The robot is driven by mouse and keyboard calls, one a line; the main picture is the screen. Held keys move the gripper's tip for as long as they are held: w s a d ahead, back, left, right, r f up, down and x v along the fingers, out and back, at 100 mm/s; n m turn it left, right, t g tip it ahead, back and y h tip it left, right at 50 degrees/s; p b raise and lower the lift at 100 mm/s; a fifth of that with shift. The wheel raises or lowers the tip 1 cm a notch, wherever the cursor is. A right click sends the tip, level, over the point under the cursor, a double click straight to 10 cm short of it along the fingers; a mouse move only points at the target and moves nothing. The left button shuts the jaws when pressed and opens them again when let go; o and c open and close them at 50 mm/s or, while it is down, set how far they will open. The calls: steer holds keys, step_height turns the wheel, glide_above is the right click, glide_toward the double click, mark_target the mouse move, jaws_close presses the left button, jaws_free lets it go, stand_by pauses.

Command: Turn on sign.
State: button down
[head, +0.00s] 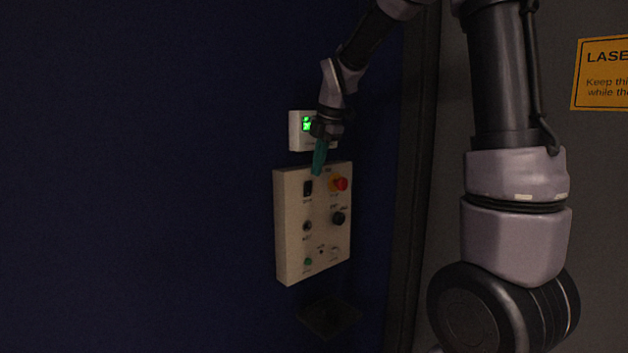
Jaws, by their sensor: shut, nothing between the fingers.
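A white control panel (290,240) hangs on the dark blue wall. It carries a black rocker switch (308,187) at upper left, a red and yellow emergency button (341,184) at upper right, a black knob (338,218), a small dark round control (307,226) and a green button (308,262). Its small labels are too blurred to read. My gripper (318,172) has teal fingertips, is shut and empty, and points down at the panel's top edge, just above the rocker switch. I cannot tell whether it touches the panel.
A small white box with a lit green display (295,131) is on the wall above the panel, partly hidden by my gripper. A dark ledge (330,316) sits below the panel. A yellow laser warning sign (601,74) is on the grey surface at right. The left wall is clear.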

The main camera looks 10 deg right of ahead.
steer(key=v, duration=0.5)
steer(key=shift+s+r, duration=0.1)
steer(key=shift+r, duration=0.25)
steer(key=s+d+m+t, duration=0.2)
steer(key=s+d+m, duration=0.1)
steer(key=s+m, duration=0.8)
steer(key=s+d+m+t, duration=0.2)
steer(key=s+d+m, duration=0.2)
steer(key=s+m, duration=0.7)
steer(key=m, duration=0.6)
steer(key=shift+s+f, duration=0.15)
steer(key=shift+f, duration=0.05)
